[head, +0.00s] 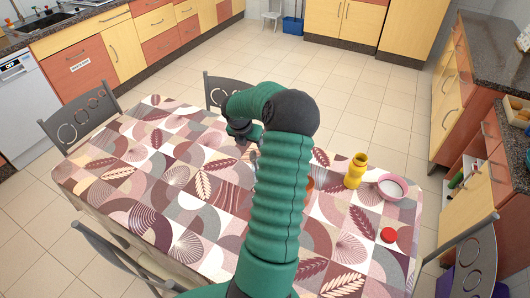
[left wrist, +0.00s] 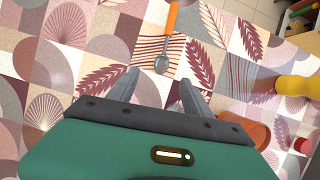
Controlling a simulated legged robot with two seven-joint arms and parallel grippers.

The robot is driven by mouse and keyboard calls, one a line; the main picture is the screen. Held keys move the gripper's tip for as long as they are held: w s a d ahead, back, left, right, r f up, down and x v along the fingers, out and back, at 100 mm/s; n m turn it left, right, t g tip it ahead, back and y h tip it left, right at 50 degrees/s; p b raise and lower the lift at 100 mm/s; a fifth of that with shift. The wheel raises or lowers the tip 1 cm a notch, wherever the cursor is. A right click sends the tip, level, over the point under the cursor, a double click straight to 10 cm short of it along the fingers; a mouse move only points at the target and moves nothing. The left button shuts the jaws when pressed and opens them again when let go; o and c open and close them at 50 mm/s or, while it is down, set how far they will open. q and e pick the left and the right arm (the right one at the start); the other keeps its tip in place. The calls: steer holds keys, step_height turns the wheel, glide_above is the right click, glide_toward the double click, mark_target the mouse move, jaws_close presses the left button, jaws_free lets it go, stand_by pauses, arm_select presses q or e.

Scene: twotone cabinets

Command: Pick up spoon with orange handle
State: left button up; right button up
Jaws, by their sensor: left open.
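The spoon with the orange handle (left wrist: 172,20) lies on the patterned tablecloth. In the left wrist view its grey bowl (left wrist: 162,63) points toward my left gripper (left wrist: 160,88) and the handle points away. The gripper's two grey fingers are spread apart with nothing between them. The spoon's bowl shows just ahead of the gap between the fingertips. In the head view my left gripper (head: 243,138) is over the middle of the table, and my arm hides most of the spoon's area. My right gripper is in neither view.
An orange container (left wrist: 247,128) stands close to the right finger. A yellow bottle (head: 356,172), a pink bowl (head: 392,194) and a red round object (head: 388,235) are on the table's right side. The tablecloth's left part (head: 130,190) is clear. Grey chairs (head: 82,118) surround the table.

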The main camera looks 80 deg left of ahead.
arm_select(q)
steer(key=x, duration=0.5)
steer(key=b+x, duration=0.1)
steer(key=x, duration=0.5)
steer(key=shift+w+a+f, duration=0.1)
steer(key=shift+w+f, duration=0.05)
steer(key=shift+w, duration=0.15)
steer(key=shift+w+f, duration=0.2)
steer(key=shift+f, duration=0.1)
steer(key=shift+a, duration=0.1)
steer(key=shift+c, duration=0.5)
steer(key=shift+a, duration=0.1)
steer(key=c, duration=0.5)
jaws_close()
